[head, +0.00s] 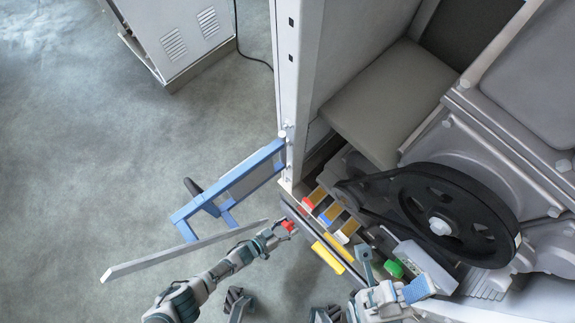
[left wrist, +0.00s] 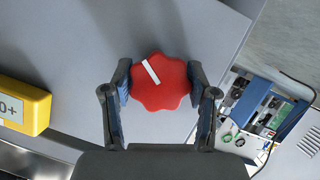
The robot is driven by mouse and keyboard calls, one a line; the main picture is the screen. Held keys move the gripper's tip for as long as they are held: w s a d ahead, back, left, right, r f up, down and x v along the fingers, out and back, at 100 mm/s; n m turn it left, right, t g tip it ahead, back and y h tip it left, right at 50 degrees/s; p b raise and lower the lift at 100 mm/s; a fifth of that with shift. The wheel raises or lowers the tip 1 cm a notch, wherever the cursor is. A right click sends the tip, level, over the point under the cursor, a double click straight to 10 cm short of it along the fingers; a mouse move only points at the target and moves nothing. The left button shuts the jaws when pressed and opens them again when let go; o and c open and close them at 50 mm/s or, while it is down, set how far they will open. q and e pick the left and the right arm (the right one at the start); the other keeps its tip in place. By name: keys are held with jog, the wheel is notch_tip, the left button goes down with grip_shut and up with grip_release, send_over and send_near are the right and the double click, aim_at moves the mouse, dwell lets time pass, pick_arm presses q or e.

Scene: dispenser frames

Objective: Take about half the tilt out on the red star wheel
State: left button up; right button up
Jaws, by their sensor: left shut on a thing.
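The red star wheel (left wrist: 165,88) has a lobed rim and sits on a grey panel (left wrist: 75,35). A white line mark on the wheel leans, its upper end to the left in the left wrist view. My left gripper (left wrist: 160,88) is shut on the wheel, one dark finger at each side of the rim. In the head view the wheel (head: 289,226) is a small red spot at the tip of my left gripper (head: 281,229). My right gripper (head: 366,262) is at the lower right of the head view; its fingers are too small to read.
A yellow block (left wrist: 24,105) with dark lettering is left of the wheel. A blue frame (head: 228,185) stands beside the machine. Coloured blocks, a yellow bar (head: 333,254) and a green part (head: 393,268) lie near my arms. A black belt pulley (head: 440,207) is at right.

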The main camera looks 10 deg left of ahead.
pick_arm(q)
jog(key=shift+a+f+n+g+h, duration=0.15)
jog(key=shift+n+g+h, duration=0.2)
jog(key=shift+n, duration=0.45)
jog(key=shift+a, duration=0.1)
jog(key=o, duration=1.1)
jog(key=shift+o, duration=0.3)
jog(key=v, duration=1.2)
jog(key=shift+f, duration=0.15)
